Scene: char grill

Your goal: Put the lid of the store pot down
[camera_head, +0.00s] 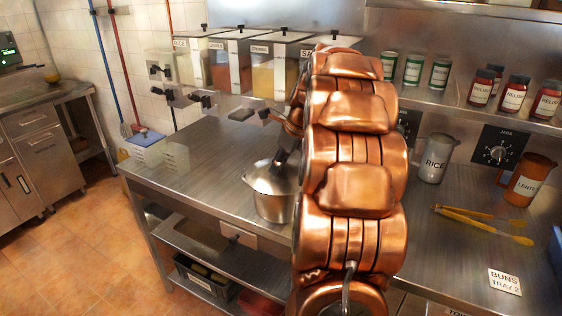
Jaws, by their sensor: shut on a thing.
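A steel pot (272,203), apparently the store pot, stands on the steel counter at the centre, partly hidden behind my copper arm. My gripper (281,159) is a dark shape right at the top of this pot, pointing down. It is shut, apparently on the pot's lid. The lid itself is not clear in this view, and I cannot tell whether it touches the rim.
The steel counter (215,150) is bare left of the pot. Dispensers (231,65) stand behind. Yellow tongs (484,224), a rice jug (434,158), a lentils jug (528,180) and a buns label (505,281) are at right. Jars (515,94) line the shelf.

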